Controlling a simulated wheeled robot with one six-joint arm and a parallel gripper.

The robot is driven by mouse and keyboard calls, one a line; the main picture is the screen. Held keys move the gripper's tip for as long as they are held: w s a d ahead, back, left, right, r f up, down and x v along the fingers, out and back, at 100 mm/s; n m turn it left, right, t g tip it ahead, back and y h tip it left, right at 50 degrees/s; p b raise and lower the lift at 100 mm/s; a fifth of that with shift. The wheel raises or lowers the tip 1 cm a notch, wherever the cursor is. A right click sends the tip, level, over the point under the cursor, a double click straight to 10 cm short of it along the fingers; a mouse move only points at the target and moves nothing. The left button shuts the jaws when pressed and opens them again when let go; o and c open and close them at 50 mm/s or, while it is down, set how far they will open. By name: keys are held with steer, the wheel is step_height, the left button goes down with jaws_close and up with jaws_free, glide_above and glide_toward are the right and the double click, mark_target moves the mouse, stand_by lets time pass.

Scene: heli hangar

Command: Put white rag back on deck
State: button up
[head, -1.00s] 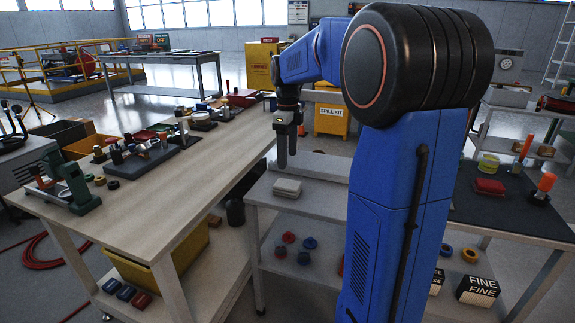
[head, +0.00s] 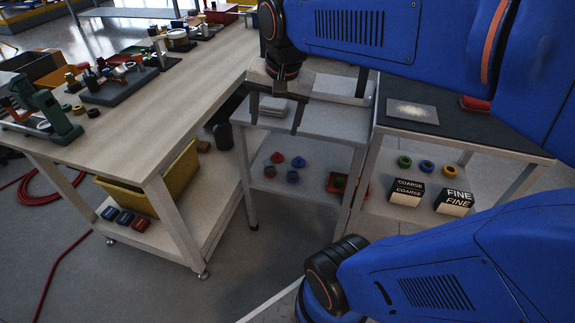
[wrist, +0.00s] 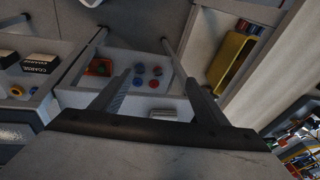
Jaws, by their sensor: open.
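A folded white rag stack (head: 274,108) lies on the top of a small grey cart (head: 325,122), near its left end. I cannot tell whether it is one rag or several. It also shows as a pale striped block in the wrist view (wrist: 163,113), between the finger bases. My gripper (head: 276,118) is open and empty, pointing down. In the head view its fingers overlap the rag's place, one on each side; contact is not visible. In the wrist view the open fingers (wrist: 157,76) have nothing between their tips. No surface is clearly marked as the deck.
A long wooden workbench (head: 150,90) with tools stands left, a yellow bin (head: 150,180) beneath it. A dark-topped table (head: 455,128) at right holds a grey plate (head: 412,111). Red and blue knobs (head: 285,163) sit on the cart's lower shelf. The floor in front is clear.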

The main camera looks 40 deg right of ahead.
steer(key=s+a+f+n+t, duration=0.1)
steer(key=s+a+f+n, duration=0.2)
steer(key=s+f+n, duration=0.3)
steer(key=shift+s+f+n+t, duration=0.15)
steer(key=shift+s+n+t, duration=0.15)
steer(key=shift+s+n, duration=1.45)
